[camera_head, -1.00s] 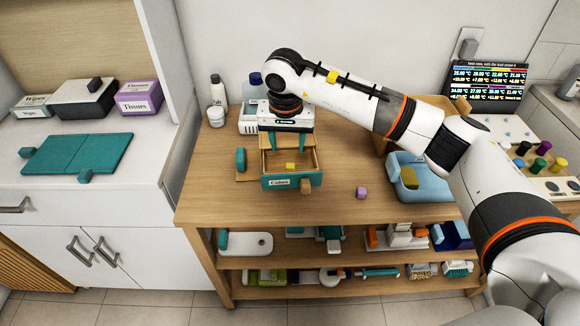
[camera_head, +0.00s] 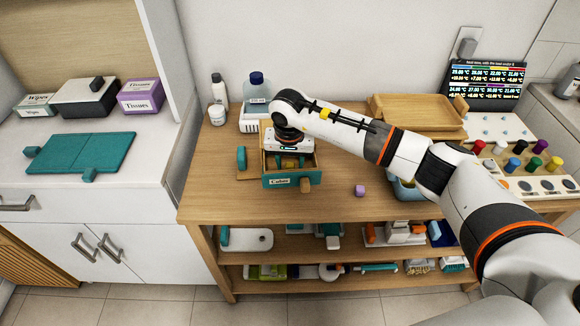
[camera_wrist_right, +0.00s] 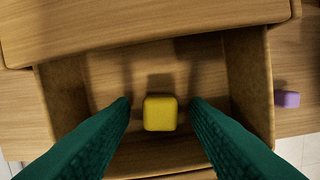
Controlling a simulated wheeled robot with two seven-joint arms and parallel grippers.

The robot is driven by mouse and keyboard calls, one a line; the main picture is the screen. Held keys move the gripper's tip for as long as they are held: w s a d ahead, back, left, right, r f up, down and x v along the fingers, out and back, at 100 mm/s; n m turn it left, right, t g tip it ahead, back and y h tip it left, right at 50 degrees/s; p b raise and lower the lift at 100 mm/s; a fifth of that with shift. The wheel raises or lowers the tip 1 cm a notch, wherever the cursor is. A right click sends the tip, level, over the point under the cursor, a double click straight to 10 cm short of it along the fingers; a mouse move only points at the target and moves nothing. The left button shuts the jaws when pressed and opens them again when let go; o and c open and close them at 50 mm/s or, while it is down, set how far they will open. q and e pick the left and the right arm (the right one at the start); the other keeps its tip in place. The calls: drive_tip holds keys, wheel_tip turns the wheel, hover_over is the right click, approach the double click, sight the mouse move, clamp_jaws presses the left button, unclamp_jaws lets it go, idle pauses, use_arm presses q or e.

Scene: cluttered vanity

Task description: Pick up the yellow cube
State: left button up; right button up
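The yellow cube (camera_wrist_right: 160,113) lies on the floor of the open wooden box with the teal front labelled "Cubes" (camera_head: 275,182). In the right wrist view it sits between the two teal fingers of my right gripper (camera_wrist_right: 160,110), with a gap on each side. My right gripper (camera_head: 290,162) is open and lowered into the box, pointing down. In the head view the gripper body covers most of the box's inside, and the cube is mostly hidden there. My left gripper is not in view.
The box walls (camera_wrist_right: 250,85) stand close around the fingers. A purple cube (camera_head: 360,190) lies on the table to the right. A bottle (camera_head: 257,90) and white containers stand behind the box. A wooden tray (camera_head: 418,112) is at the back right. The table front between is mostly clear.

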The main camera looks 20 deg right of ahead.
drive_tip(key=c, duration=0.8)
clamp_jaws()
drive_tip(key=shift+r, duration=0.15)
